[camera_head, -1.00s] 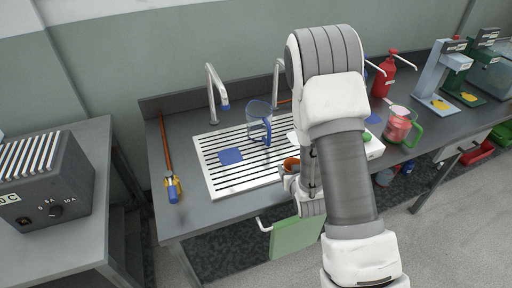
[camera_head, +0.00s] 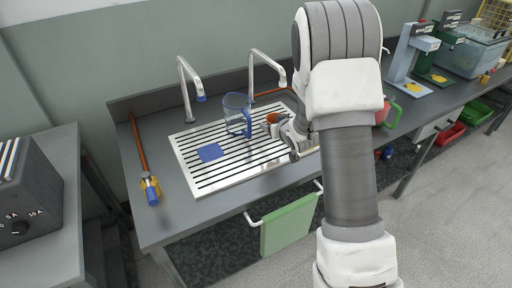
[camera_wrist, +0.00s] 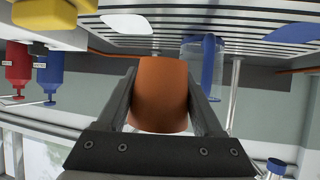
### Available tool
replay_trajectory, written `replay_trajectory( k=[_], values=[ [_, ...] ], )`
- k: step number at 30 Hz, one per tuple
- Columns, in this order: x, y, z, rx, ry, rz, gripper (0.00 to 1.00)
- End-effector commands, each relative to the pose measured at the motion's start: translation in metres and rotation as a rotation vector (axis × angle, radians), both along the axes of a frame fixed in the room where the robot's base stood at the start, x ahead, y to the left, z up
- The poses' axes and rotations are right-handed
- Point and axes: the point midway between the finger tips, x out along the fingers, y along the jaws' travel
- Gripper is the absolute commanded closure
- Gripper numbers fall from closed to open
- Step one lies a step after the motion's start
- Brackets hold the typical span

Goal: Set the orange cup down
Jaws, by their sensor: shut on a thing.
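The orange cup (camera_wrist: 162,92) is between the two fingers of my gripper (camera_wrist: 162,100) in the wrist view, and the fingers are shut on it. In the head view the orange cup (camera_head: 272,118) shows only in part, at the end of my gripper (camera_head: 275,125), over the right part of the slotted metal drainer (camera_head: 189,170). My arm hides some of that area. I cannot tell whether the cup touches the drainer.
A clear jug with a blue handle (camera_head: 237,114) stands on the drainer close left of the cup. Two taps (camera_head: 183,90) rise behind. A green cloth (camera_head: 286,231) hangs in front.

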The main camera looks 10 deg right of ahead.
Motion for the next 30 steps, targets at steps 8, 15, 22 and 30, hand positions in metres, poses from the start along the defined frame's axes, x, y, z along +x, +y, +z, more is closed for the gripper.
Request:
replay_trajectory(
  k=[8,15,22,30],
  values=[
    [-0.01,0.048,-0.03,0.0,0.001,0.003,0.94],
    [-0.012,0.054,-0.042,-0.001,0.002,-0.002,0.94],
    [-0.012,0.054,-0.073,-0.002,0.003,0.0,0.94],
    [-0.012,0.054,-0.074,0.0,0.0,-0.001,0.94]
  ],
)
